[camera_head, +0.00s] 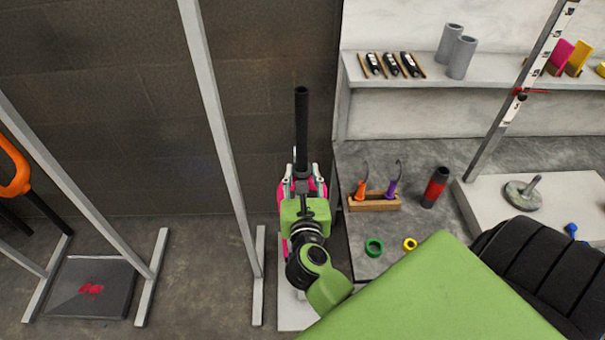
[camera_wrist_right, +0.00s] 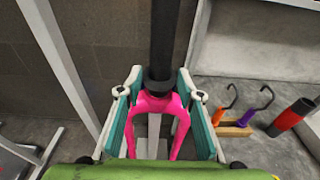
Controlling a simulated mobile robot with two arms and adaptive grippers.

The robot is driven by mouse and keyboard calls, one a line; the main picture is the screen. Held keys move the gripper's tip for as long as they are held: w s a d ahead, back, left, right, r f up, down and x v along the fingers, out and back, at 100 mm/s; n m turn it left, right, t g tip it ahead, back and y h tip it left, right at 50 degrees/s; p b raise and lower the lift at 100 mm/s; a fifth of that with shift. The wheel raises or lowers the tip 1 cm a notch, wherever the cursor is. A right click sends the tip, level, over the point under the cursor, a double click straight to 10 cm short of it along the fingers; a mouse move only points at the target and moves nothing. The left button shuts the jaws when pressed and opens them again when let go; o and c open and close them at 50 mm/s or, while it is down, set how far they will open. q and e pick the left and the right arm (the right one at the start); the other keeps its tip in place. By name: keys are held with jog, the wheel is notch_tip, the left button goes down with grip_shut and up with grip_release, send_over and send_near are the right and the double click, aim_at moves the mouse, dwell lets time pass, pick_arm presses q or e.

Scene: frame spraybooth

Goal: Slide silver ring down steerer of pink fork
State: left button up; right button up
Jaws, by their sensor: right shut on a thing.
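The pink fork (camera_wrist_right: 158,104) has a black steerer (camera_head: 302,118) standing upright against the dark wall. My right gripper (camera_head: 303,184) is around the fork's crown, one finger on each side, and is shut on the fork. In the right wrist view, the teal-padded fingers flank the pink legs, and a dark collar (camera_wrist_right: 158,85) sits at the foot of the steerer. I cannot make out a silver ring. The lower part of the fork is hidden by my right gripper and wrist in the head view. My left gripper is not in view.
A bench right of the fork holds a wooden block (camera_head: 374,202) with hooked tools, a red-black cylinder (camera_head: 435,187), a green ring (camera_head: 374,247) and a yellow ring (camera_head: 409,244). A shelf (camera_head: 440,92) is above. A grey metal post (camera_head: 222,130) stands left of the fork.

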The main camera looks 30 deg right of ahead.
jog(key=shift+f, duration=0.1)
jog(key=o, duration=1)
jog(key=shift+o, duration=0.2)
